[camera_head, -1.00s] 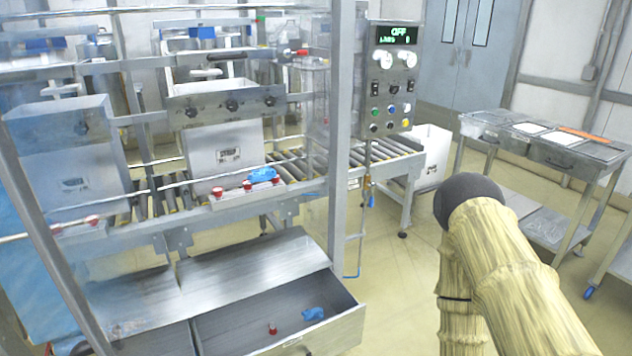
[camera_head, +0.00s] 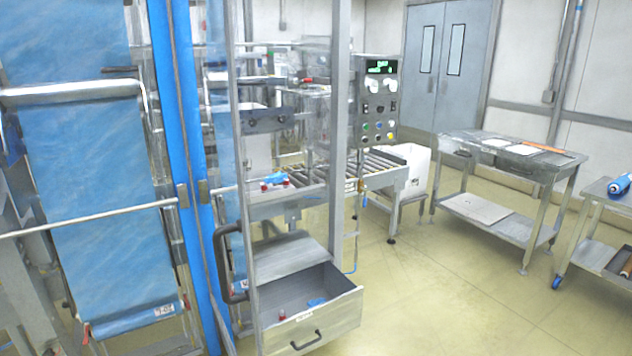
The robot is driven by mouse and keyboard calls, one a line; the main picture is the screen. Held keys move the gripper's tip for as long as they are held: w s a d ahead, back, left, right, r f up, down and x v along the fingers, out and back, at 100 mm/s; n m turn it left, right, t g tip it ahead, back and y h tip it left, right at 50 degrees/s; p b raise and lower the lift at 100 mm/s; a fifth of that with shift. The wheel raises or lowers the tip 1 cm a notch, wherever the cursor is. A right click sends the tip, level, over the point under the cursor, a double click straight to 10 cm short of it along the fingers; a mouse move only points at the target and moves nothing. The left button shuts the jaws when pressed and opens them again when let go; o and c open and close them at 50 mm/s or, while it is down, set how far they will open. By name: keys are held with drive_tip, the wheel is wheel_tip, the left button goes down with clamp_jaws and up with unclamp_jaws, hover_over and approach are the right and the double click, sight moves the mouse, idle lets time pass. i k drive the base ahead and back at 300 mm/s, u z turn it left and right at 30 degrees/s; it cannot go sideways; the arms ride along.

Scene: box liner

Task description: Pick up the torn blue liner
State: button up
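A small crumpled blue piece (camera_head: 275,178) lies at the conveyor's near edge, beside small red-topped parts. Another small blue piece (camera_head: 316,302) lies in the open drawer (camera_head: 335,318), near a small red part (camera_head: 282,314). A wide sheet of blue liner film (camera_head: 85,190) hangs over rollers at the left and fills much of that side. I cannot tell from this view which blue piece is torn. My gripper and arm are not in view.
A clear-panelled frame with a blue post (camera_head: 181,120) and dark handle stands between me and the conveyor (camera_head: 375,168). A control panel (camera_head: 378,105) hangs beside it. A steel table (camera_head: 500,150) and a cart (camera_head: 592,258) stand right. The middle floor is open.

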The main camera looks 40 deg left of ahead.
sight(278, 176)
drive_tip(key=u, duration=0.05)
drive_tip(key=i, duration=1.1)
drive_tip(key=u, duration=0.55)
drive_tip(key=i, duration=1.3)
drive_tip(key=u, duration=1.65)
drive_tip(key=i, duration=0.75)
drive_tip(key=u, duration=0.8)
